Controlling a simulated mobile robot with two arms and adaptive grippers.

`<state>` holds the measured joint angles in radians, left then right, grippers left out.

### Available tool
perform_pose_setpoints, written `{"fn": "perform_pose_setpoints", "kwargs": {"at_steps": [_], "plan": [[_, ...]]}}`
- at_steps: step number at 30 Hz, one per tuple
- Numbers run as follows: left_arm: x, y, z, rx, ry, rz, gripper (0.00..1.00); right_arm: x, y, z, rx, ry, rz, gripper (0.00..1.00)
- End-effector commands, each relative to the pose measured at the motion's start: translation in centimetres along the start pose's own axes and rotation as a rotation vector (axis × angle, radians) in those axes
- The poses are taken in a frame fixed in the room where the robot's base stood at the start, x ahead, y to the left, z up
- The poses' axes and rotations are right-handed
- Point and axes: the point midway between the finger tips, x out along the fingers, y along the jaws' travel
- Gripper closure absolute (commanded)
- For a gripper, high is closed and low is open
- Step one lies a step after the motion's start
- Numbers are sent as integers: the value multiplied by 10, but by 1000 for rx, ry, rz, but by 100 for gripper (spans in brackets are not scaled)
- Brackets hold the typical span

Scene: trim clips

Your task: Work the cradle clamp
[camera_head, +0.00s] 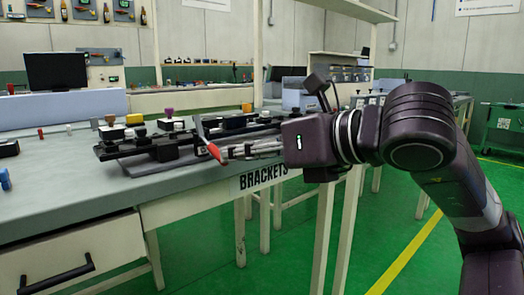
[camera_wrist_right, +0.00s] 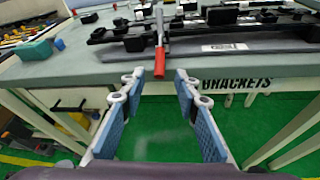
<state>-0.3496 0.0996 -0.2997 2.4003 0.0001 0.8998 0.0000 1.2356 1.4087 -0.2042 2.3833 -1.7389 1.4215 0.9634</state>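The cradle clamp's lever (camera_wrist_right: 160,25) is a thin metal bar with a red grip (camera_wrist_right: 159,63) that points over the table's front edge toward me. The red grip (camera_head: 214,152) also shows in the head view, at the black fixture (camera_head: 168,150) on the table. My right gripper (camera_wrist_right: 160,78) is open and empty, its blue-padded fingers apart on either side of the line of the red grip. In the head view my right gripper (camera_head: 228,152) reaches in from the right, close to the grip; contact cannot be told. My left gripper is not in view.
The grey table (camera_head: 60,200) carries black rails with several small blocks and knobs. A drawer (camera_head: 70,262) and a sign reading BRACKETS (camera_head: 263,177) are on its front. A monitor (camera_head: 57,70) stands behind. The floor (camera_wrist_right: 150,130) in front is clear.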

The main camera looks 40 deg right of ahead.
Motion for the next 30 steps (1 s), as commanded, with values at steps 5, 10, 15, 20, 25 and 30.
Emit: {"fn": "perform_pose_setpoints", "kwargs": {"at_steps": [5,10,15,20,25,30], "plan": [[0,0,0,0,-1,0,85,-27,-3,-1,0,2,-7,71],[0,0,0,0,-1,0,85,-39,-2,-1,0,3,-4,71],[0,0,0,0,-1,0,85,-46,-1,-1,1,3,-2,71],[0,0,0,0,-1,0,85,-47,0,-1,1,3,0,71],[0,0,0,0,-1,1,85,-47,0,-1,1,3,1,71],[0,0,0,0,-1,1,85,-47,0,-1,1,3,0,71]]}}
